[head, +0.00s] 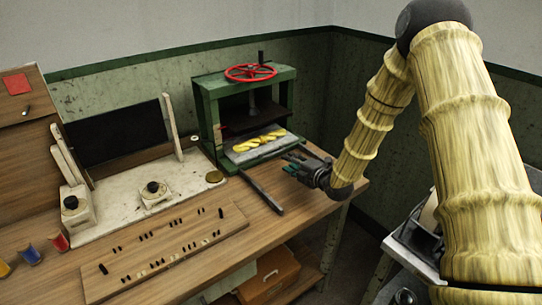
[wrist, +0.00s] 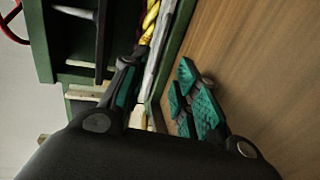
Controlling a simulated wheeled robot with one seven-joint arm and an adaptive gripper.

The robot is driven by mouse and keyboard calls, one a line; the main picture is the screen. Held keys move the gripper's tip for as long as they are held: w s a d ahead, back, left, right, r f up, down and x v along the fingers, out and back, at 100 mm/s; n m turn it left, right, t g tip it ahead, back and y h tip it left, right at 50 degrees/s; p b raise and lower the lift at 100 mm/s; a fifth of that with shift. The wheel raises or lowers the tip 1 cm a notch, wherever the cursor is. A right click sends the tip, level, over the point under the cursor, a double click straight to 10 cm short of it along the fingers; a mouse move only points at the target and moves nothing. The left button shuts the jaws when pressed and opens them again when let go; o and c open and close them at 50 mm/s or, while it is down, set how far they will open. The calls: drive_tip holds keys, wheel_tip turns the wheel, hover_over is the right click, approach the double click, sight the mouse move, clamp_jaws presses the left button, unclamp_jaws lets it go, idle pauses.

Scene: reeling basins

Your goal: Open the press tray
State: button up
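The press (head: 207,112) is a green frame with a red handwheel (head: 250,72) on top, standing on the bench. Its grey tray (head: 240,157) lies low in the frame and carries a twisted yellow skein (head: 262,139). My gripper (head: 293,160) is just right of the tray's front, low over the bench. In the wrist view, my gripper (wrist: 155,88) has its fingers apart, with green pads showing. The tray's pale edge (wrist: 157,58) and the green frame show beyond the gap between them. I cannot tell whether a finger touches the tray; nothing is held.
A dark bar (head: 261,192) lies on the bench (head: 285,210) in front of the press. A pale stand with a dark panel (head: 117,135) and a pegged wooden board (head: 165,255) are to the left. An orange-brown box (head: 270,275) sits below. Green-and-grey walls close the corner behind.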

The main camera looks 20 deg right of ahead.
sight(272, 154)
drive_tip(key=shift+w+a+r, duration=0.2)
drive_tip(key=shift+w+a, duration=0.15)
drive_tip(key=p+x, duration=0.2)
drive_tip(key=x, duration=0.8)
drive_tip(key=shift+s+a+f, duration=0.1)
drive_tip(key=shift+c, duration=0.3)
clamp_jaws()
